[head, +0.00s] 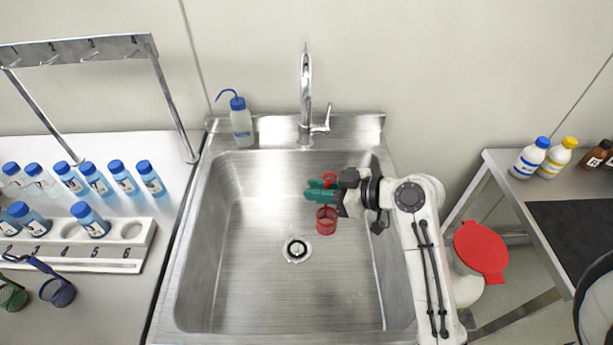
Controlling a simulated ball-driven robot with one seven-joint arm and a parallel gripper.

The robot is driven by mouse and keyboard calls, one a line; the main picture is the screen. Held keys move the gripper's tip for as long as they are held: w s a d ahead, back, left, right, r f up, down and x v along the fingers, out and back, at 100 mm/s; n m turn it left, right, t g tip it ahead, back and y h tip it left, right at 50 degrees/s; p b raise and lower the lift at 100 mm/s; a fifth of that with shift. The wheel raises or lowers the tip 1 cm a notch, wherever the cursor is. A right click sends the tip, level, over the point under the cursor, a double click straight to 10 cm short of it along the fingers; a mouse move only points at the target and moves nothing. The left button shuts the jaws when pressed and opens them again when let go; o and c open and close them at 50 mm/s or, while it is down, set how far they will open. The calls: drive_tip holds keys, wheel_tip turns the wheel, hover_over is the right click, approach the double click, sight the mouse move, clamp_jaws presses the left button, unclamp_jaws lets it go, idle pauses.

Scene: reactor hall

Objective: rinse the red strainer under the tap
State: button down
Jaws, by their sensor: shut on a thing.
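The red strainer (326,221) is a small mesh cup with a red loop at its upper end. It hangs inside the steel sink (215,265), to the right of and above the drain. My gripper (322,191), with green fingers, is shut on the strainer's handle and hides part of it. The silver tap (306,95) stands at the middle of the sink's back edge, with its lever on the right. The strainer is in front of the tap and slightly to the right. I cannot make out any running water.
A blue-capped wash bottle (241,122) stands at the sink's back left corner. The left counter holds several blue-capped bottles, a numbered rack (148,232), a hook rail (75,50), a green strainer (12,294) and a blue strainer (57,291). A red-lidded bin (481,250) stands right.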

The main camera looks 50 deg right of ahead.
drive_tip(key=s+a+r+p, duration=0.2)
drive_tip(key=s, duration=0.1)
drive_tip(key=shift+r, duration=0.4)
idle(0.7)
